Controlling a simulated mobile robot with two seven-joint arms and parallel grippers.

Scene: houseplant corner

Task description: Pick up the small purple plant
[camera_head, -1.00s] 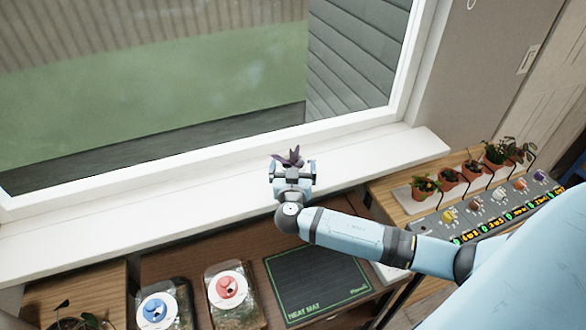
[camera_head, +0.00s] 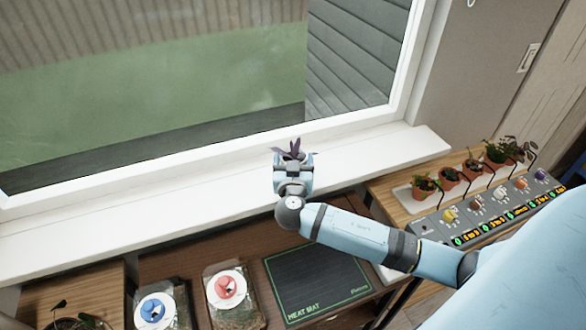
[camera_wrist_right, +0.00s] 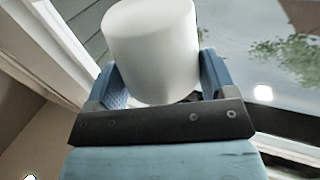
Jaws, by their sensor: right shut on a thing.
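The small purple plant (camera_head: 293,147) shows its dark purple leaves just above my right gripper (camera_head: 294,160) in the head view, in front of the white window sill. In the right wrist view a plain white pot (camera_wrist_right: 150,50) sits between the two blue fingers of my right gripper (camera_wrist_right: 158,85), which are shut on it. The leaves do not show in that view. In the head view the pot is hidden behind the gripper. My left gripper is not in view.
The white sill (camera_head: 100,222) runs under the window. Below it are a black heat mat (camera_head: 315,280) and two bags with a blue and a red cap (camera_head: 229,286). Several potted plants (camera_head: 424,186) stand at the right beside a control panel (camera_head: 480,220).

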